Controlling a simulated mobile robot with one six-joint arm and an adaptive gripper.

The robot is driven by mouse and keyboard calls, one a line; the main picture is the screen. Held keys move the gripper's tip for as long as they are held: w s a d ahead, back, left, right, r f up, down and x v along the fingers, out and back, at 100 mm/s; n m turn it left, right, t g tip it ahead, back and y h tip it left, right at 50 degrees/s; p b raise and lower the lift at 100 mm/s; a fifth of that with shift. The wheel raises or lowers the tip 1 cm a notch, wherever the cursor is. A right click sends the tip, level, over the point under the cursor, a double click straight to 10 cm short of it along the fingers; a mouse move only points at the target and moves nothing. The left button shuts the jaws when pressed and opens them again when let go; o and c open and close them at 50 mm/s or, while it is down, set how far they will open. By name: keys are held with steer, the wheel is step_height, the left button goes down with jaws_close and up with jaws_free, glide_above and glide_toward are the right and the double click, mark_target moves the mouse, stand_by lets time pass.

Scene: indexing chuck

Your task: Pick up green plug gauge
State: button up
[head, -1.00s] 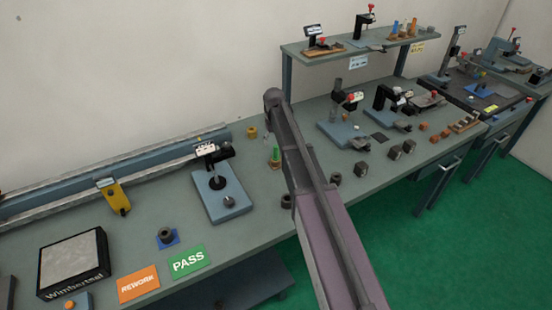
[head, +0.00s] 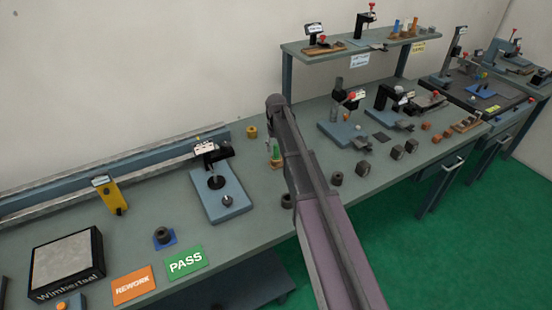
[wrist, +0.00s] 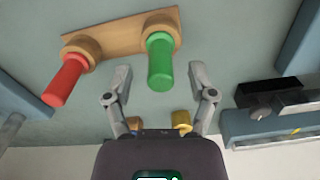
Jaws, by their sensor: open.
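The green plug gauge (wrist: 160,62) stands in a round socket of a wooden holder (wrist: 122,33) in the wrist view. A red plug gauge (wrist: 68,80) is in the same holder to its left. My gripper (wrist: 159,78) is open, with one finger on each side of the green plug gauge and visible gaps between. Nothing is held. In the head view the green plug gauge (head: 276,154) shows just left of my arm, which hides the red gauge and most of the holder.
A yellow ring-shaped part (head: 251,132) stands behind and left of the green gauge. A blue-based gauge stand (head: 232,200) is to its left. Dark cylindrical parts (head: 336,178) stand right of my arm.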

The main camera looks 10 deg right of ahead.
steer(key=shift+f+b, duration=0.7)
steer(key=shift+f, duration=0.3)
jaws_close()
